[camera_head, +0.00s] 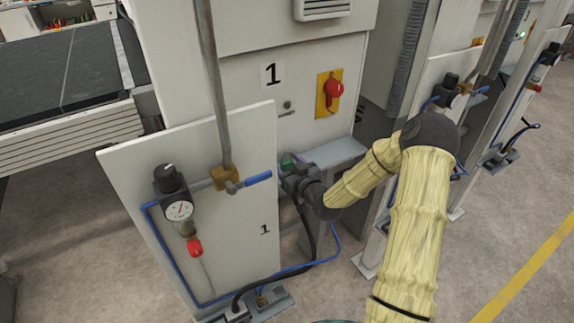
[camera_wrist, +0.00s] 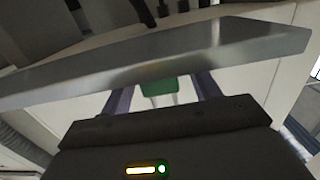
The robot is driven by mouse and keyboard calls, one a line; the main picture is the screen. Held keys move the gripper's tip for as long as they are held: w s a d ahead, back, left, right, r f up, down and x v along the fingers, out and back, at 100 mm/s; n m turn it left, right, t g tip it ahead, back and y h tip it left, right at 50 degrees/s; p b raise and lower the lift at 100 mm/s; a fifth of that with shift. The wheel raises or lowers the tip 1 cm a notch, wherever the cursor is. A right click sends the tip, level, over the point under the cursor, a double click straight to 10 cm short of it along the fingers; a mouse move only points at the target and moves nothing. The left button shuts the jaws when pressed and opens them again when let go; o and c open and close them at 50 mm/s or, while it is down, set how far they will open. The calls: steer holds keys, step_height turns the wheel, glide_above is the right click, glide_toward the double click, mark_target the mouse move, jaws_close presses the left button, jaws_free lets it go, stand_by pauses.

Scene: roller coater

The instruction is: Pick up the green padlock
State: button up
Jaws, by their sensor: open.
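The green padlock (camera_head: 287,164) is a small patch at the left end of a grey shelf on the machine front, mostly hidden by my gripper (camera_head: 291,175). In the wrist view the green padlock body (camera_wrist: 158,86) shows between the two dark fingers of my gripper (camera_wrist: 165,92), with a gap on each side. Its pale shackle legs point toward the gripper body. My gripper is open. The fingertips and the far part of the padlock are hidden by the shelf edge in the wrist view.
The grey shelf (camera_head: 335,153) runs right beside my gripper; its edge crosses the wrist view (camera_wrist: 160,58). A white panel (camera_head: 135,175) with a gauge (camera_head: 179,210) and a blue-handled valve (camera_head: 257,178) stands close left. A red switch (camera_head: 334,89) sits above.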

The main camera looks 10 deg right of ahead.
steer(key=shift+c, duration=0.2)
steer(key=c, duration=1.1)
step_height(320, 180, up, 10)
steer(key=shift+r+b, duration=0.1)
steer(key=shift+b, duration=0.25)
